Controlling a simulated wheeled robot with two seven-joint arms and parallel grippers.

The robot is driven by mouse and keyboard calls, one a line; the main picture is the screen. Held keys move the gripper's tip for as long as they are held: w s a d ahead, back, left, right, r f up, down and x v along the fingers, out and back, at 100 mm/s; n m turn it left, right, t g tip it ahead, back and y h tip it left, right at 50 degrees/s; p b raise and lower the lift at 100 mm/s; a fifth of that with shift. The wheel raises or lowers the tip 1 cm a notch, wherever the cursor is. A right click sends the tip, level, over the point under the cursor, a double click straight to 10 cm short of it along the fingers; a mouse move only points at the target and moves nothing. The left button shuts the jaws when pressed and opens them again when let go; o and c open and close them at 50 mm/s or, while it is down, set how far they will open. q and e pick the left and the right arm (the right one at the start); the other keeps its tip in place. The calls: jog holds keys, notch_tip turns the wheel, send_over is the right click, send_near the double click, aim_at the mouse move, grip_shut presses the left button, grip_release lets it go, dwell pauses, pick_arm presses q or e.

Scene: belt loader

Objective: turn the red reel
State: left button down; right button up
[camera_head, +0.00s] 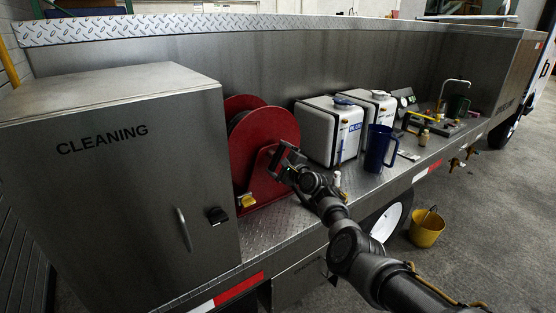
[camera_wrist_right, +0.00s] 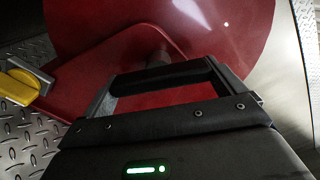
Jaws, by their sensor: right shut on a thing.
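The red reel (camera_head: 275,128) stands upright on the metal deck, just right of the cleaning cabinet. Its red disc (camera_wrist_right: 230,30) fills the top of the right wrist view, with a red arm or bracket (camera_wrist_right: 85,75) in front of it. My right gripper (camera_head: 285,157) is at the lower right of the reel's face. How the bar joins the reel is hidden. My left gripper is not in view.
A grey cabinet (camera_head: 110,190) marked CLEANING stands close on the left. A yellow part (camera_head: 247,201) sits low by the reel. White containers (camera_head: 330,132) and a blue jug (camera_head: 379,148) stand to the right. A yellow bucket (camera_head: 427,229) is on the floor.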

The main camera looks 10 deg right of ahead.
jog(key=shift+f, duration=0.2)
jog(key=o, duration=1)
jog(key=shift+s+r, duration=0.1)
jog(key=p+v, duration=0.1)
jog(key=v, duration=0.9)
jog(key=shift+s+d, duration=0.1)
jog(key=shift+s, duration=0.25)
